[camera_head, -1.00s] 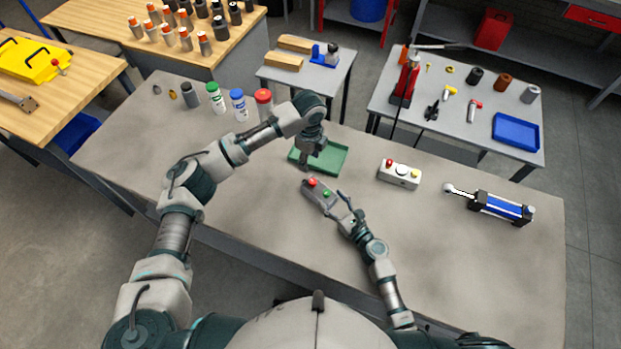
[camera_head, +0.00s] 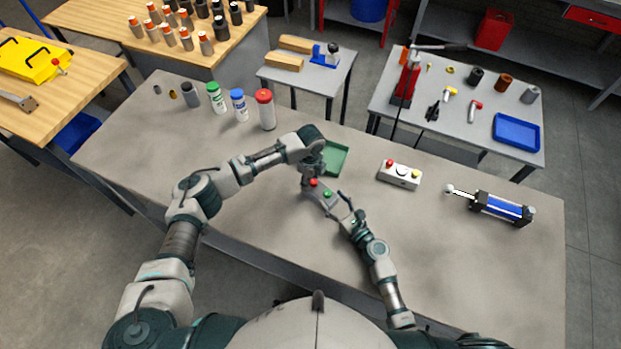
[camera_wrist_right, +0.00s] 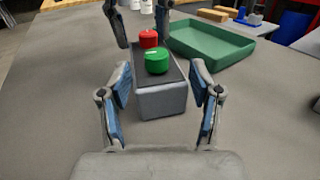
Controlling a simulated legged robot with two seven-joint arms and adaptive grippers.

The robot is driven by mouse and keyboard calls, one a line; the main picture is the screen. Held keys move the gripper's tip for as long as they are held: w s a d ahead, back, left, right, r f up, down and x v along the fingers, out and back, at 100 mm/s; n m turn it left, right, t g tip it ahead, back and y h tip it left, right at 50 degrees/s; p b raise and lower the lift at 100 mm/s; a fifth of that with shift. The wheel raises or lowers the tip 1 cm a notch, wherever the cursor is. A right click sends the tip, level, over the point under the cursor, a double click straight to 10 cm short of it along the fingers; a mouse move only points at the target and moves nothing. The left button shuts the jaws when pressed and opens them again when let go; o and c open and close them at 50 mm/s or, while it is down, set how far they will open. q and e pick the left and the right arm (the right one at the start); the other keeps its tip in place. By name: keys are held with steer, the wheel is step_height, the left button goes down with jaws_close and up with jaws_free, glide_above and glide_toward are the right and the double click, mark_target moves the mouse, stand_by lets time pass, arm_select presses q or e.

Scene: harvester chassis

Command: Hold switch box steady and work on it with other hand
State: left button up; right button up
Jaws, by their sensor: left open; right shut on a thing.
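The grey switch box (camera_head: 322,201) has a red and a green button on its dark top. It also shows in the right wrist view (camera_wrist_right: 162,101), with the green button nearer and the red one farther. My right gripper (camera_head: 337,208) is shut on the near end of the box, with one finger on each side. My left gripper (camera_head: 309,180) is open at the far end, by the red button. In the right wrist view its fingers (camera_wrist_right: 143,36) stand on either side of the red button; I cannot tell if they touch the box.
A green tray (camera_head: 337,160) lies just behind, partly hidden by my left arm. A white box with red and yellow buttons (camera_head: 399,174) and a blue cylinder (camera_head: 500,208) are to the right. Several bottles (camera_head: 238,105) stand at the back left.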

arm_select(q)
steer(key=shift+d, duration=0.35)
steer(key=c, duration=1)
arm_select(e)
steer(key=shift+d, duration=0.3)
arm_select(q)
steer(key=shift+s+d, duration=0.1)
steer(key=shift+d, duration=0.15)
jaws_close()
arm_select(e)
steer(key=shift+w+d, duration=0.1)
steer(key=shift+d, duration=0.25)
